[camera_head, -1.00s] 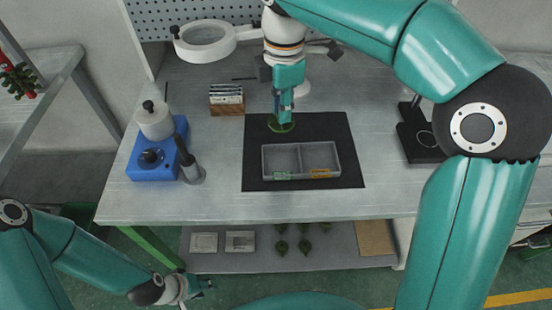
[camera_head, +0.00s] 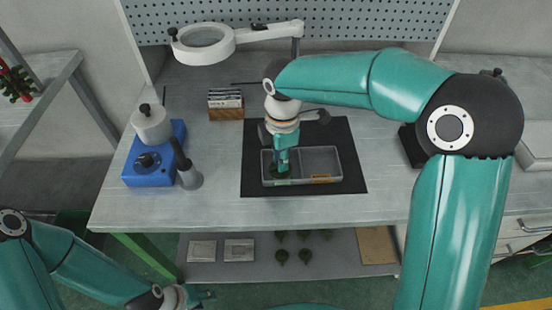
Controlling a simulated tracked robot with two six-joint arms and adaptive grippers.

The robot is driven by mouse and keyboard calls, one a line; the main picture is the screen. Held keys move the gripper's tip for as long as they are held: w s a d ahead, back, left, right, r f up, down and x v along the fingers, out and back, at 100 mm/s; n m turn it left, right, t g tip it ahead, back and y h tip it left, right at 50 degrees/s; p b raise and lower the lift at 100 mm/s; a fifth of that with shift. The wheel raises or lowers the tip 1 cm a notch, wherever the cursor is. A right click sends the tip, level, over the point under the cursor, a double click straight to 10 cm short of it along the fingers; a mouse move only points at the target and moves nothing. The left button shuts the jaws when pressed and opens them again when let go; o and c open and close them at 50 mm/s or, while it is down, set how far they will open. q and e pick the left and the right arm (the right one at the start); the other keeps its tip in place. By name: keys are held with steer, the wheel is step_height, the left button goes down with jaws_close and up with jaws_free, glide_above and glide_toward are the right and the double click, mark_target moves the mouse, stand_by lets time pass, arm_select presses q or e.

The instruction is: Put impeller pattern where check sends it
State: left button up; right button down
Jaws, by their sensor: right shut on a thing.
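The grey tray (camera_head: 341,164) lies on the black mat (camera_head: 259,135) and has two compartments. An orange label (camera_head: 321,178) marks the front of its right compartment. My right gripper (camera_head: 281,172) is over the left compartment, shut on the dark green impeller pattern (camera_head: 280,176). The pattern is low in or just above that compartment, mostly hidden by the gripper; I cannot tell whether it touches the floor. My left gripper (camera_head: 206,296) is low at the front, away from the table top, too small to tell whether it is open.
A card holder (camera_head: 226,104) and ring magnifier (camera_head: 203,43) stand behind. Several green patterns (camera_head: 282,256) lie on the lower shelf.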

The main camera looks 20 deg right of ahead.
steer(key=c, duration=1.1)
jaws_free()
step_height(320, 180, up, 12)
steer(key=shift+r+p, duration=0.1)
steer(key=shift+p, duration=0.75)
steer(key=shift+s, duration=0.1)
